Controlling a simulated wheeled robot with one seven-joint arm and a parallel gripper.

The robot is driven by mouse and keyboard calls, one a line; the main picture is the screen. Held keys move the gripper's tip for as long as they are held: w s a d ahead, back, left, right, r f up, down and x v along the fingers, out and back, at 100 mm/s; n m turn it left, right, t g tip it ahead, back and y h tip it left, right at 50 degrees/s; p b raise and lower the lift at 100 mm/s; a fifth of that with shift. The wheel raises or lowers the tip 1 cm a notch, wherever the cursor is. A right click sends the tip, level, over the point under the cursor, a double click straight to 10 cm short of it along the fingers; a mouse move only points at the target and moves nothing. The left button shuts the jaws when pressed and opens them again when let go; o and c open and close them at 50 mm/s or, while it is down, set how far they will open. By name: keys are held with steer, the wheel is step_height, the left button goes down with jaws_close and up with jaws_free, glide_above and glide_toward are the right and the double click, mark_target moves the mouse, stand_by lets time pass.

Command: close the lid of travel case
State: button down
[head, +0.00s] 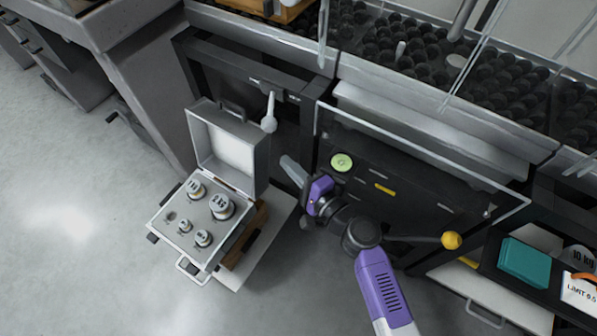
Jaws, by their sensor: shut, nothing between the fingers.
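The travel case (208,231) is a grey metal box at the left of centre in the head view. It holds several round metal weights in its tray. Its lid (231,147) stands open and upright at the far side, with a pale lining facing the tray. My gripper (286,163) is shut and empty, with its grey fingers pointing up and left. It is to the right of the lid and looks apart from it, though the depth between them is hard to judge. My purple and black arm reaches in from the lower right.
The case rests on a wooden block (250,235) over a pale board. Behind stands a dark metal cabinet with a green round button (341,162) and a yellow knob (451,240). A teal box (524,262) lies on a shelf at right. The floor at left is clear.

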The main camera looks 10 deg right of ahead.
steer(key=x, duration=0.4)
steer(key=shift+w+a+b, duration=0.2)
steer(key=shift+w+b, duration=0.1)
steer(key=shift+b, duration=0.05)
steer(key=shift+s+a, duration=0.1)
